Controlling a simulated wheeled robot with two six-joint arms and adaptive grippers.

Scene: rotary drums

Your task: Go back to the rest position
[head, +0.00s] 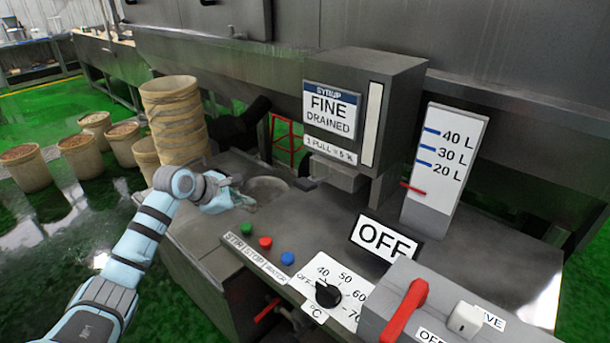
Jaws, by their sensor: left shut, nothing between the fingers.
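My left arm comes in from the lower left. Its gripper (246,202) is shut and empty, over the left part of the grey machine top (322,218), beside a round basin (268,187). Whether the fingertips touch the rim I cannot tell. My right gripper is not in view.
Green (246,229), red (265,242) and blue (287,258) buttons, a black dial (328,295) and a red lever (404,308) are in front. Stacked buckets (177,120) stand left.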

